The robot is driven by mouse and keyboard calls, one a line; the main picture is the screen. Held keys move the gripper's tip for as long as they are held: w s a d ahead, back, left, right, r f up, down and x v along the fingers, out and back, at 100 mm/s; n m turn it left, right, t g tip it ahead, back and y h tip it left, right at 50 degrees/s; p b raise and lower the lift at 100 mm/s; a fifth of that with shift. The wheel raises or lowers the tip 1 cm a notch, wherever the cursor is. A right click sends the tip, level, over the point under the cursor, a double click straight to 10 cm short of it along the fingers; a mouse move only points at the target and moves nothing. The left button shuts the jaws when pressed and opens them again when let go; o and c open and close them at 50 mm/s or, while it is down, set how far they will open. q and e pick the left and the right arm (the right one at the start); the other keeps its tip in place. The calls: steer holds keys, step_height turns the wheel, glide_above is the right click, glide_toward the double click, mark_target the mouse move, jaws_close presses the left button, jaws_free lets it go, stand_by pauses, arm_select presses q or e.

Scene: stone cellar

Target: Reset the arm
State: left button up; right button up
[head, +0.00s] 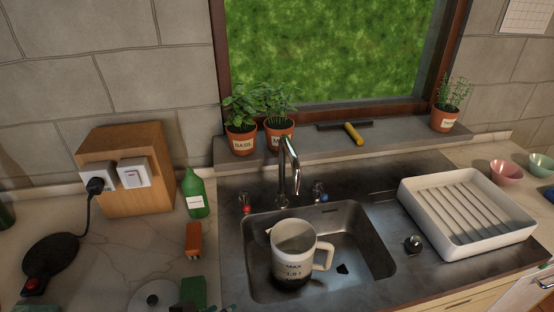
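Neither of my grippers and no clear part of my arms shows in the head view. A white jug (295,247) with "MAX" and "1.0" markings stands in the metal sink (366,245). Its handle points right, its open top faces up, and its bottom is dark. The chrome tap (289,170) rises behind the jug. No gripper is seen touching the jug.
A white ribbed tray (468,245) stands right of the sink. Left are a green bottle (195,194), an orange-brown block (193,240), a round grey lid-like thing (157,298) and a wooden box with sockets (128,170). Potted herbs (241,138) line the sill.

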arm_select(q)
steer(key=s+a+f+n+g+y, duration=0.45)
steer(key=s+a+f, duration=0.35)
steer(key=s, duration=0.4)
step_height(320, 180, down, 29)
steer(key=s+m+g+b, duration=0.1)
steer(key=s+g+b, duration=0.1)
steer(key=b, duration=0.4)
steer(key=s+a+f+g+b, duration=0.1)
steer(key=s+f+b, duration=0.3)
steer(key=s+f, duration=1.1)
steer(key=shift+s+a+f, duration=0.2)
steer(key=shift+a+f, duration=0.65)
steer(key=shift+a, duration=0.05)
arm_select(e)
step_height(320, 180, down, 10)
steer(key=shift+w+d, duration=0.2)
steer(key=shift+a, duration=0.15)
steer(key=shift+c, duration=0.2)
